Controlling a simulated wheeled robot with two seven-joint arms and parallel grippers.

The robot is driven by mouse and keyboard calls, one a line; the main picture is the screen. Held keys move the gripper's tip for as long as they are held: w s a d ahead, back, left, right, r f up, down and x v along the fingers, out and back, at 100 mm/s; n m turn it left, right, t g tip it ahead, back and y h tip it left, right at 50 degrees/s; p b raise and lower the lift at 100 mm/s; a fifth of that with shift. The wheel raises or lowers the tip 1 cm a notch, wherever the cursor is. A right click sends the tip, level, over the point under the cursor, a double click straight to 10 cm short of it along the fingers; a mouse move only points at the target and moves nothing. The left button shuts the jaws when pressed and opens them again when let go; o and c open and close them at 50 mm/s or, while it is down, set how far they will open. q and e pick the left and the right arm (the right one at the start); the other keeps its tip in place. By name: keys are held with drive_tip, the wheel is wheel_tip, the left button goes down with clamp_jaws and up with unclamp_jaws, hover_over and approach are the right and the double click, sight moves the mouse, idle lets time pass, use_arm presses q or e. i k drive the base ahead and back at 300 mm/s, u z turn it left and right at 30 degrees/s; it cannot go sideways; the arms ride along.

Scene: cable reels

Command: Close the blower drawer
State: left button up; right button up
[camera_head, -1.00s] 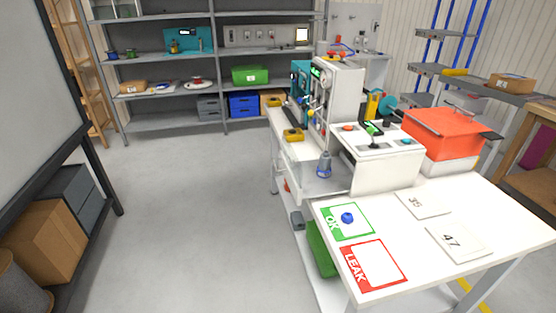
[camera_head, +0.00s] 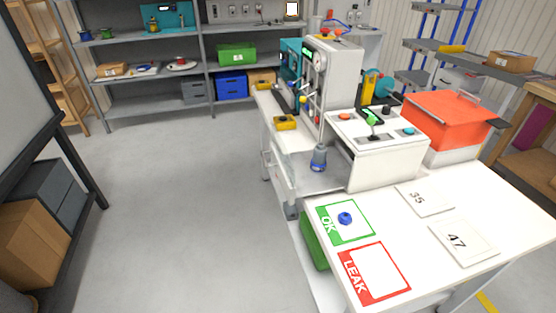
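A white console (camera_head: 385,165) with coloured buttons and a small green-topped lever stands on the workbench. A grey drawer-like tray (camera_head: 300,177) sticks out from its left side, which looks like the open blower drawer. A blue-grey bottle-shaped part (camera_head: 318,158) stands upright on that tray. The inner end of the tray is hidden by the console. Neither of my grippers is in view.
The white table (camera_head: 475,213) in front carries a green OK card (camera_head: 329,225) with a blue knob on it, a red LEAK card (camera_head: 355,278) and two numbered plates. A red box (camera_head: 450,122) stands behind. The floor (camera_head: 190,200) at left is clear.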

sight(297, 180)
drive_tip(key=k, duration=0.65)
drive_tip(key=z, duration=0.05)
drive_tip(key=i, duration=1.15)
drive_tip(key=z, duration=0.7)
